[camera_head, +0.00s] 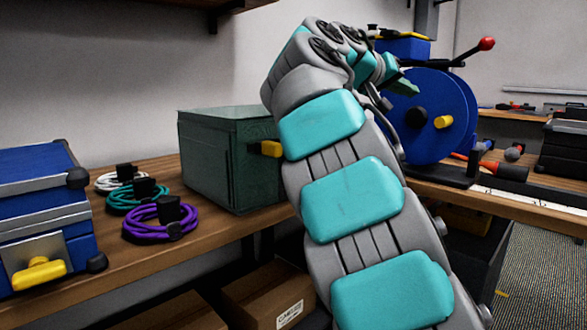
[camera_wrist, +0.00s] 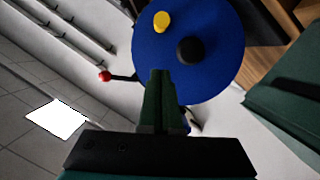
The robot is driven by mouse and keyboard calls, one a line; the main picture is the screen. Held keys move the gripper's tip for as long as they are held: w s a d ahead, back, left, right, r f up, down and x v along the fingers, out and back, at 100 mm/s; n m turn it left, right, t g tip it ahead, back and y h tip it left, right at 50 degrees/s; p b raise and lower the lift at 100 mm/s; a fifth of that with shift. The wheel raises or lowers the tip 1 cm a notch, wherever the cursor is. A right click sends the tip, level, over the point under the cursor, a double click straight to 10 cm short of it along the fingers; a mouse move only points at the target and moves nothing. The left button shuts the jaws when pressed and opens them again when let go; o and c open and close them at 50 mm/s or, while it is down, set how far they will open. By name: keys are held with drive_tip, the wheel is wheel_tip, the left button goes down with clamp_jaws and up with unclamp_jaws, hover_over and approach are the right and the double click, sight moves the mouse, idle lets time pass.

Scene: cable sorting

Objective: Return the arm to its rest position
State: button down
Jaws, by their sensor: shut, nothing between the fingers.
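My arm rises from the bottom of the head view and bends over at the top. My gripper (camera_head: 404,87) points right there, in front of the upper part of a blue reel (camera_head: 437,104). In the wrist view, the fingers of my gripper (camera_wrist: 160,73) are together, with nothing between them. The blue reel (camera_wrist: 215,65) fills the area beyond the fingertips in that view. I cannot tell whether the fingers touch it. A white cable coil (camera_head: 112,181), a teal cable coil (camera_head: 122,199) and a purple cable coil (camera_head: 150,232) lie on the bench, apart from my gripper.
A dark green box (camera_head: 222,158) stands on the wooden bench (camera_head: 115,262), partly behind my arm. A blue case (camera_head: 40,205) is at the left end. The red-knobbed handle (camera_head: 486,44) is near the reel. Cardboard boxes (camera_head: 265,294) sit below. A shelf (camera_head: 190,9) hangs above.

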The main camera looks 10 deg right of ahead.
drive_tip(key=s+d+f+n+g+y+p, duration=0.1)
drive_tip(key=s+f+g+y+p, duration=0.15)
drive_tip(key=s+f, duration=0.65)
drive_tip(key=s+f+n+g+y+p, duration=0.15)
drive_tip(key=s+f+y, duration=0.35)
drive_tip(key=f, duration=0.6)
drive_tip(key=s+a+f+n+g+y, duration=0.1)
drive_tip(key=s+a+f+y, duration=0.1)
drive_tip(key=s+a+f, duration=0.3)
drive_tip(key=s+a+f+g+y+p, duration=0.1)
drive_tip(key=s+a+f, duration=0.4)
drive_tip(key=s+f, duration=0.5)
drive_tip(key=s+a+f+n+g+y+p, duration=0.1)
drive_tip(key=s+a+f, duration=0.5)
drive_tip(key=s, duration=0.7)
wheel_tip(320, 180, down, 2)
drive_tip(key=shift+f+n+g+y, duration=0.1)
drive_tip(key=shift+n+g+y, duration=0.25)
drive_tip(key=shift+g+y, duration=0.7)
